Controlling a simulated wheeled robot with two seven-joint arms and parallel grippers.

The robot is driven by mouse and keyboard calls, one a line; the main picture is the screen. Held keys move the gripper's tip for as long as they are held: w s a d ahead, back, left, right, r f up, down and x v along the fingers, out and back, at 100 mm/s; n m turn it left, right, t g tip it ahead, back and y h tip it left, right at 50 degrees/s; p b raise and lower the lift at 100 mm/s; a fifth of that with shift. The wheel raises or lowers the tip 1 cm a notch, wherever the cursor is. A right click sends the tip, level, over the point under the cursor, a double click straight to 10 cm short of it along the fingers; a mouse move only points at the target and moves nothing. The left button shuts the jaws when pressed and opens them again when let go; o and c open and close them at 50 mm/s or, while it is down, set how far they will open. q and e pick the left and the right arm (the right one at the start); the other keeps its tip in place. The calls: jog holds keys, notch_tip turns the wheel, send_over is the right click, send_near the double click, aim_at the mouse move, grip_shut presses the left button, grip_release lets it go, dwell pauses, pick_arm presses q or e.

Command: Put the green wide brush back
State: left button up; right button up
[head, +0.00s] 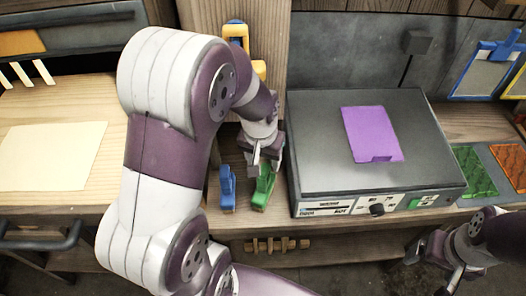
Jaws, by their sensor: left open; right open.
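A small upright green item (264,188), which may be the green wide brush, stands on the wooden counter. Its bristles cannot be made out. A similar blue item (227,188) stands just left of it. My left gripper (262,160) is open, pointing down directly at the top of the green item. Its fingers overlap the item's top in the picture; I cannot tell whether they touch it. My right gripper (442,257) is open and empty at the lower right, in front of the counter, away from the items.
A grey machine (315,165) with a purple sheet (372,134) stands right of the green item. Green (473,172) and orange (511,166) mats lie further right. A yellow and blue holder (236,33) is on the wooden post. A cream sheet (50,155) lies at left.

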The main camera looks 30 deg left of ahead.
pick_arm(q)
jog(key=r, duration=0.1)
jog(key=s+r, duration=0.1)
jog(key=r, duration=0.1)
jog(key=shift+s+d+r, duration=0.2)
jog(key=shift+d+r, duration=0.05)
jog(key=shift+d, duration=0.1)
jog(key=s+d+f+m, duration=0.2)
jog(key=s+d, duration=0.2)
jog(key=s, duration=0.2)
jog(key=shift+s+d, duration=0.2)
jog(key=shift+s, duration=0.1)
jog(key=shift+c, duration=0.3)
